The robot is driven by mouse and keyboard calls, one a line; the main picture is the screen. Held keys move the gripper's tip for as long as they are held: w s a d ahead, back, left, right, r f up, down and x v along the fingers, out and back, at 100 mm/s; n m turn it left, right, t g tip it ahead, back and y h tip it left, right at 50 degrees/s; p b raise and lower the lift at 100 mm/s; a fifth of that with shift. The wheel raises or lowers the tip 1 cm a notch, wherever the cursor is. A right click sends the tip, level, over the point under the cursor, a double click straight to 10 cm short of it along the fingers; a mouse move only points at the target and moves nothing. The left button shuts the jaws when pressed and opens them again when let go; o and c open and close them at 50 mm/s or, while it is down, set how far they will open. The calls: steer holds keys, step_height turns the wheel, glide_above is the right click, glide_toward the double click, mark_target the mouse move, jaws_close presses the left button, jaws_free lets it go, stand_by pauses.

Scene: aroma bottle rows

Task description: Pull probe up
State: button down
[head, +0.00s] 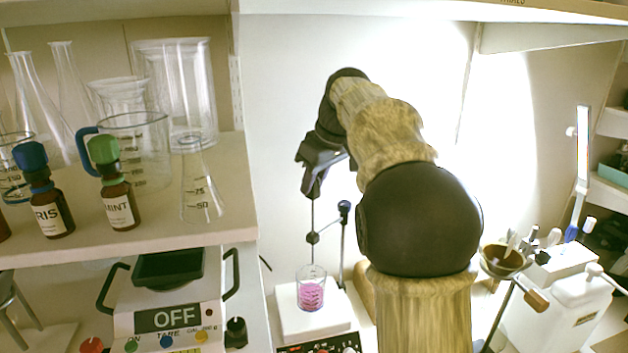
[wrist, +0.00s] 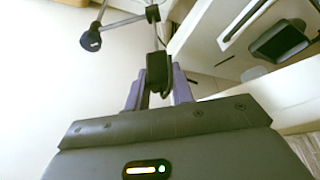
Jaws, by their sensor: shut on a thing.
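My gripper (head: 313,188) is shut on the dark top of the thin probe (head: 313,217) above the hot plate. In the wrist view, a dark block, the probe's head (wrist: 158,72), sits between the two purple fingers of my gripper (wrist: 157,92). The probe hangs about upright over a glass beaker (head: 311,289) of pink liquid. A dark clamp (head: 313,238) surrounds or touches the rod partway down. I cannot tell whether the probe's tip is in the liquid.
The beaker stands on a white hot plate (head: 308,318). A support stand (head: 344,235) rises just right of the probe. A shelf (head: 160,230) with glassware and dropper bottles is at left, above a scale (head: 168,318).

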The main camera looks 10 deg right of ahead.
steer(key=shift+w+r, duration=0.1)
steer(key=shift+r, duration=0.35)
steer(key=c, duration=1.2)
jaws_free()
steer(key=shift+f, duration=0.1)
steer(key=p+v, duration=0.1)
steer(key=v, duration=0.6)
steer(key=shift+r, duration=0.25)
steer(key=shift+d+f, duration=0.1)
